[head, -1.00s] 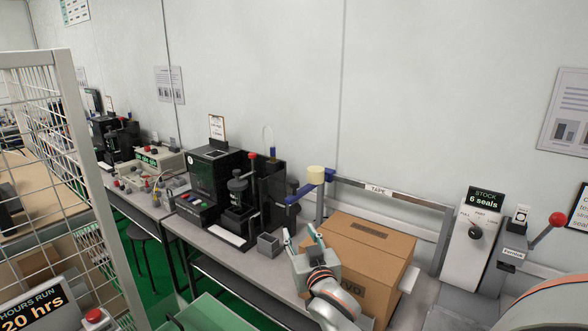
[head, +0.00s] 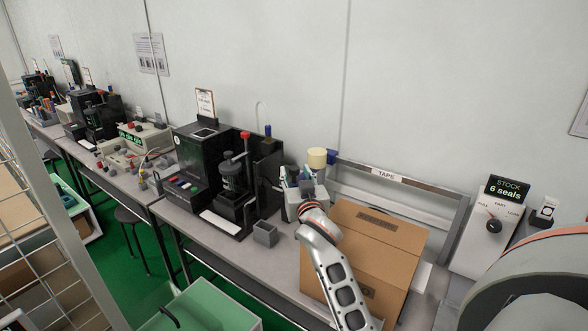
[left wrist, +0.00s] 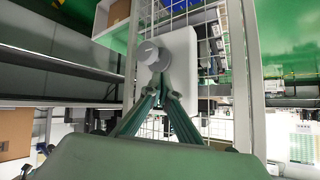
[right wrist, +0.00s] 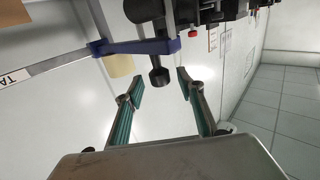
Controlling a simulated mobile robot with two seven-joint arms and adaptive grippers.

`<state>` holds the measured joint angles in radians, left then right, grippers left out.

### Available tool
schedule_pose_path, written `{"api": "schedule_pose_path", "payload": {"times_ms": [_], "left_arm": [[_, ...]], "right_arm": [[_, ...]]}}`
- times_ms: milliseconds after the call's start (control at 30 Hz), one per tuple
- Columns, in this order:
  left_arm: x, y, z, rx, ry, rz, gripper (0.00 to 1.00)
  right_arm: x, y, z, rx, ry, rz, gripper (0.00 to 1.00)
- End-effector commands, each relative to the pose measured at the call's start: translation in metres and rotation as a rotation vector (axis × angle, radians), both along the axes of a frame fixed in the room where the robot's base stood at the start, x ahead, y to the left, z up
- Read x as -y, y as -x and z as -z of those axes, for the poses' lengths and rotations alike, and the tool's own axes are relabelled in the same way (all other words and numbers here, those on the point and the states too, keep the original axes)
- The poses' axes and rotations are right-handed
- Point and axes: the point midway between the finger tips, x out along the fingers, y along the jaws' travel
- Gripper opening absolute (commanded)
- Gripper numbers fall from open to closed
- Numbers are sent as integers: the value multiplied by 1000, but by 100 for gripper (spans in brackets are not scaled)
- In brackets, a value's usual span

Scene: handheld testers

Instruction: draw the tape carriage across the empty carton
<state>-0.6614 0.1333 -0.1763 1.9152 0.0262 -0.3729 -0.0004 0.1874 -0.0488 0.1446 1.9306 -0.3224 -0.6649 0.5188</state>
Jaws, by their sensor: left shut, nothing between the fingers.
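The tape carriage, with a cream roll (head: 317,158) and a blue bracket (head: 331,156), is at the left end of the rail marked TAPE (head: 400,181). The closed brown carton (head: 375,250) sits in front of the rail. My right gripper (head: 297,178) is open at the carton's back left, close to the carriage. In the right wrist view the blue bracket (right wrist: 140,47) and cream roll (right wrist: 118,65) are beyond the fingers. A black knob (right wrist: 160,76) shows between the open fingertips; contact cannot be told. My left gripper (left wrist: 158,85) is shut and empty.
A black press machine (head: 205,155) and a small grey bin (head: 265,233) stand left of the carton. A STOCK dial box (head: 487,240) stands at the right. In the left wrist view, a white box with a grey knob (left wrist: 150,50) lies beyond the fingertips, before wire mesh.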

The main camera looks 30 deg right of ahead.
Motion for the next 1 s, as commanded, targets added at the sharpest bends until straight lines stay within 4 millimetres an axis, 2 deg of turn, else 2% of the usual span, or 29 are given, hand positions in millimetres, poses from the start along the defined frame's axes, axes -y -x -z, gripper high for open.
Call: {"api": "schedule_pose_path", "payload": {"times_ms": [200, 500, 533, 667, 1000], "left_arm": [[0, -1, -1, -1, 3, -6, 0], [3, -8, -4, 10, 14, -18, 0], [3, -8, -5, 10, 15, -18, 0], [3, -8, -4, 10, 15, -18, 0], [0, -6, -2, 7, 6, -11, 0]], "right_arm": [[8, -19, 0, 1, 0, -1, 38], [9, -22, 0, 0, 0, 0, 38], [9, -22, 0, 0, 0, 0, 36], [9, -22, 0, 0, 0, -1, 2], [9, -25, 0, 1, 0, 0, 0]]}}
